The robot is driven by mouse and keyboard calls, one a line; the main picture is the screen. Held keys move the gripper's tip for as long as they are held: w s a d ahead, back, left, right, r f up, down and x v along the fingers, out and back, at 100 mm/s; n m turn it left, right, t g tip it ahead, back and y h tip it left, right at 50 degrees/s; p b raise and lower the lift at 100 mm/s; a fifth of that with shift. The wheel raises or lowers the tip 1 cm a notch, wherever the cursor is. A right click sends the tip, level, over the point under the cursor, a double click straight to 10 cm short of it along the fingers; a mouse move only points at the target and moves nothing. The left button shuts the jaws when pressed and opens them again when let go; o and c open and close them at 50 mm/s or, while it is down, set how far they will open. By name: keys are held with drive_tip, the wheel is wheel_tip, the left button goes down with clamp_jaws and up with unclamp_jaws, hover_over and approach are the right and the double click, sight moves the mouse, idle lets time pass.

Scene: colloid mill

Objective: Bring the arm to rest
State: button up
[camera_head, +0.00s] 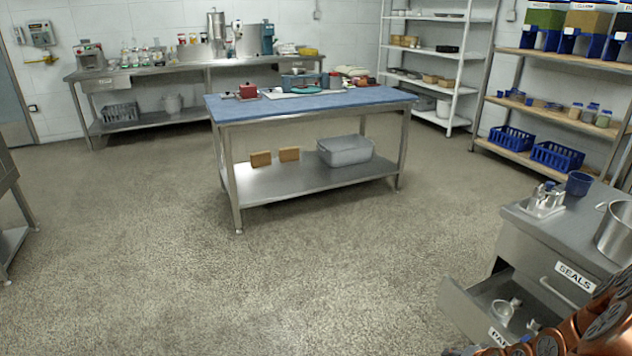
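Copper-coloured links of my own arm (590,325) show in the bottom right corner, in front of a steel drawer cabinet (575,242). The arm runs down and left and is cut off by the bottom edge. My gripper's fingers do not show, so I cannot see whether it holds anything. The cabinet's lower drawer (470,315) stands pulled out, with small white parts (503,310) inside. The drawer above, labelled SEALS (574,277), looks shut. How close the arm is to the open drawer I cannot tell.
A steel table with a blue top (330,103) stands mid-room. A metal bench (150,70) lines the back wall. Shelves with blue crates (557,156) stand at right. A metal pot (615,232) and blue cup (579,183) sit on the cabinet. The floor (300,290) is clear.

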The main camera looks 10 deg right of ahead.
drive_tip(key=s+a+r+n+g+h+p, duration=0.1)
drive_tip(key=s+a+r+n+g+p, duration=0.15)
drive_tip(key=r, duration=0.45)
drive_tip(key=s+a+r+n+g+p, duration=0.1)
drive_tip(key=a+r+n+g+p, duration=0.15)
drive_tip(key=r, duration=0.55)
drive_tip(key=s+a+r+n+g+p, duration=0.1)
drive_tip(key=s+a+r+p, duration=0.3)
drive_tip(key=r, duration=0.6)
drive_tip(key=s+a+r+n+g+p, duration=0.1)
drive_tip(key=s+a+r+n+p, duration=0.1)
drive_tip(key=s+a+r+p, duration=0.2)
drive_tip(key=s+a+r+n+g+p, duration=0.2)
drive_tip(key=s+a+r+p, duration=0.2)
drive_tip(key=s+a+r, duration=0.5)
drive_tip(key=s+r, duration=0.4)
drive_tip(key=r, duration=0.3)
drive_tip(key=shift+s+a, duration=0.3)
drive_tip(key=shift+s, duration=0.05)
